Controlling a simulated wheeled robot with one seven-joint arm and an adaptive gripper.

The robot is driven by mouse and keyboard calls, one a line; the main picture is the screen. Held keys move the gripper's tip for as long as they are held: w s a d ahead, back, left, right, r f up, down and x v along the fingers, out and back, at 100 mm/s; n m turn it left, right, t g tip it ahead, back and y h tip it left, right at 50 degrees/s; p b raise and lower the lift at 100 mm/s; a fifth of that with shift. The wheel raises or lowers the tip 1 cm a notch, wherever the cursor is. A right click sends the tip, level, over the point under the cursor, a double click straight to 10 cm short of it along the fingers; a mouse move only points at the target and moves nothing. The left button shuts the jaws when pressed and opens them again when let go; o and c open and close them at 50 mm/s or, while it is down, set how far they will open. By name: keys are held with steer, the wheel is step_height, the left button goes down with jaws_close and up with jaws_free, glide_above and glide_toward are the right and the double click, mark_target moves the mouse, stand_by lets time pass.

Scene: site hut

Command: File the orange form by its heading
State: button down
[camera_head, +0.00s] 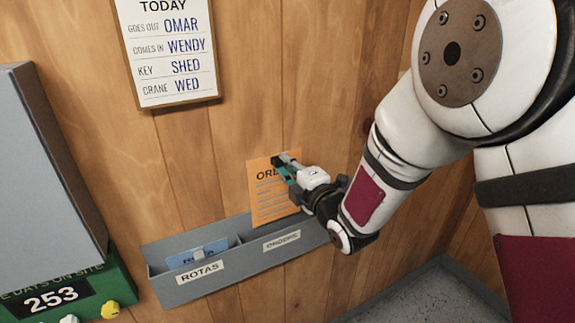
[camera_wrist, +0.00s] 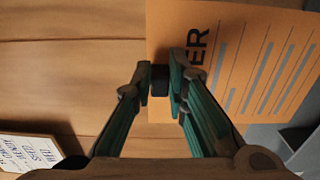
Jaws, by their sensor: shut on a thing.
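The orange form (camera_head: 268,200) is upright over the right-hand compartment of the wall tray; its heading starts "ORD" in the head view, and the wrist view shows "ER" on the form (camera_wrist: 255,60). My gripper (camera_head: 287,167) is shut on the form's top edge; in the wrist view the fingertips (camera_wrist: 163,80) pinch it beside the heading. The grey tray (camera_head: 225,278) has a left compartment labelled ROTAS (camera_head: 200,272) and a right one labelled ORDERS (camera_head: 281,240). The form's lower edge is near the right compartment's opening; I cannot tell whether it is inside.
A blue card (camera_head: 197,254) stands in the ROTAS compartment. A white notice board (camera_head: 168,50) hangs above on the wood wall. A grey cabinet (camera_head: 45,170) and a green day-counter box (camera_head: 70,290) are at the left. Bare wall lies between board and tray.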

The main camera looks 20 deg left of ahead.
mark_target(281, 197)
steer(key=shift+f+b, duration=0.4)
steer(key=shift+f, duration=1.05)
steer(key=shift+f, duration=0.15)
steer(key=shift+f+b, duration=0.5)
steer(key=shift+f, duration=0.9)
steer(key=shift+f+b, duration=0.5)
steer(key=shift+f, duration=1)
steer(key=shift+f+b, duration=0.5)
steer(key=shift+f, duration=1.05)
